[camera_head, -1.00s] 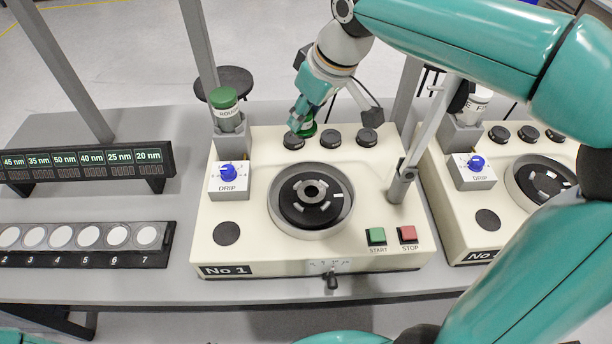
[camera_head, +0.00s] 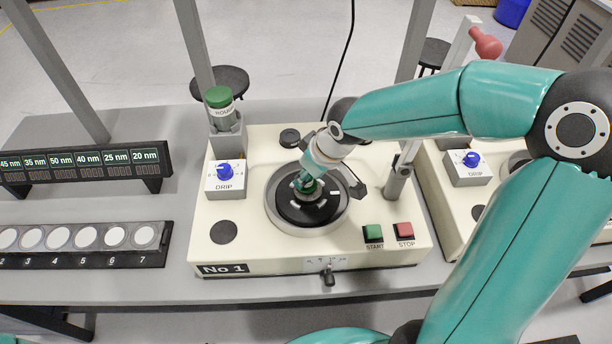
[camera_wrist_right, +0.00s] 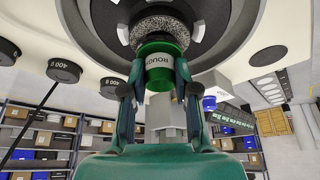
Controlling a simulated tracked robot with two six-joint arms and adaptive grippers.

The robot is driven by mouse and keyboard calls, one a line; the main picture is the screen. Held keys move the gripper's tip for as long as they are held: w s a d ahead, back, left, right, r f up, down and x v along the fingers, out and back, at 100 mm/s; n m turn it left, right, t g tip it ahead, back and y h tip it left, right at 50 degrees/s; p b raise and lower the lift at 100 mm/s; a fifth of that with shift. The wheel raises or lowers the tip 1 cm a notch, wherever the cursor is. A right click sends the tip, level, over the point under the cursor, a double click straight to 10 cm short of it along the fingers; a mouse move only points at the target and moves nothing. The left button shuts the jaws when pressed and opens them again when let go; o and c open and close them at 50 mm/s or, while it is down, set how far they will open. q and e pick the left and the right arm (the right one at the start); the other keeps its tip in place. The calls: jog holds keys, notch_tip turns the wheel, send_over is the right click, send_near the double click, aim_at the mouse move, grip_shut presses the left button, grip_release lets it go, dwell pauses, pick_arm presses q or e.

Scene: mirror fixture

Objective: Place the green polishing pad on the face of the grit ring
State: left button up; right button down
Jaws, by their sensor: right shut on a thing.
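The green polishing pad (camera_wrist_right: 160,80), a short green cylinder with a white "ROUGH" label, is between the fingers of my right gripper (camera_wrist_right: 157,95), which is shut on it. In the head view my right gripper (camera_head: 307,186) is over the middle of the No 1 machine's dark disc, and a little of the green pad (camera_head: 311,192) shows. In the wrist view a grey speckled ring (camera_wrist_right: 153,24), apparently the grit ring, sits against the pad's end at the disc's middle. I cannot tell whether they touch. My left gripper is not in view.
A dark round plate (camera_head: 330,209) lies in the cream No 1 machine (camera_head: 215,258). A green-capped bottle (camera_head: 219,100) stands at its back left; START (camera_head: 373,233) and STOP (camera_head: 404,230) buttons are at front right. A grey post (camera_head: 396,186) stands close right of my gripper.

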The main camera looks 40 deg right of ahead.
jog(key=shift+f, duration=0.35)
jog(key=shift+f, duration=0.15)
jog(key=c, duration=0.9)
grip_release()
jog(key=shift+o, duration=0.2)
jog(key=shift+r, duration=0.2)
jog(key=v, duration=1.2)
